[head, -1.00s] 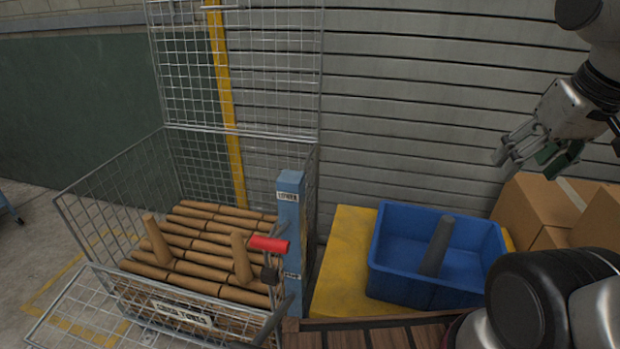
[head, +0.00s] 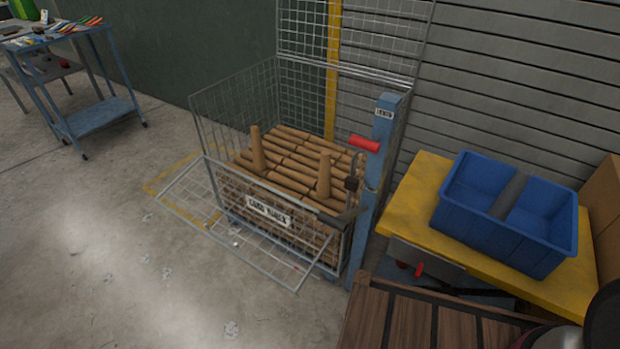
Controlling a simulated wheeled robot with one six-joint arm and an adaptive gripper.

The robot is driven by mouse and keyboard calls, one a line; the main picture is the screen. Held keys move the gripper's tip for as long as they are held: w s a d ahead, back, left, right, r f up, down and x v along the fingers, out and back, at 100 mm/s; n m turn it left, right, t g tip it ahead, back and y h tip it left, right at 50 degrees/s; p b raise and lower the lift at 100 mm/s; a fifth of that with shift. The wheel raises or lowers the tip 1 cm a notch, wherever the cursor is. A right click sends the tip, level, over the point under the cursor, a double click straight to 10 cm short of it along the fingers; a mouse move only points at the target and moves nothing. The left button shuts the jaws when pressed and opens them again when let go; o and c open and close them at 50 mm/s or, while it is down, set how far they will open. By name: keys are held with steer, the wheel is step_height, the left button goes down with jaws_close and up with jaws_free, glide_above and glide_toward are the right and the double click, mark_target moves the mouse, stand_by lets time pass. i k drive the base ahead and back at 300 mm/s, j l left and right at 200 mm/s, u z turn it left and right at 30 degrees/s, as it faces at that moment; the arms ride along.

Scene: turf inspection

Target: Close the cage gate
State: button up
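The wire mesh cage (head: 235,100) stands on the floor in the middle of the head view, filled with brown tubes (head: 290,160). Two tubes stand upright above the lying ones. A mesh panel, which looks like the gate (head: 235,240), juts outward and low from the cage's front, so it stands open. A label plate (head: 268,210) sits on the front. A blue post (head: 379,150) at the cage's right front corner carries a red handle (head: 365,144) and a dark latch-like part (head: 352,184). My gripper is out of view.
A yellow-topped stand (head: 415,200) with a blue bin (head: 500,235) holding a grey bar is to the right. A wooden slatted surface (head: 400,325) is at lower right. A blue cart (head: 100,115) stands far left. Floor left of the cage is clear.

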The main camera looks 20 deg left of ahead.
mark_target(235, 245)
steer(key=j+z, duration=0.1)
steer(key=z, duration=1.65)
steer(key=k+j+z, duration=0.2)
steer(key=k+j, duration=0.3)
steer(key=k+j+z, duration=0.2)
steer(key=k+j, duration=0.15)
steer(key=k, duration=0.3)
steer(key=k+u, duration=0.25)
steer(key=u, duration=0.2)
steer(key=k+j+u, duration=0.15)
steer(key=u, duration=0.3)
steer(key=k+j+u, duration=0.25)
steer(key=u, duration=1.05)
steer(key=l+u, duration=0.35)
steer(key=k+l+u, duration=0.1)
steer(key=u, duration=0.2)
steer(key=l, duration=0.1)
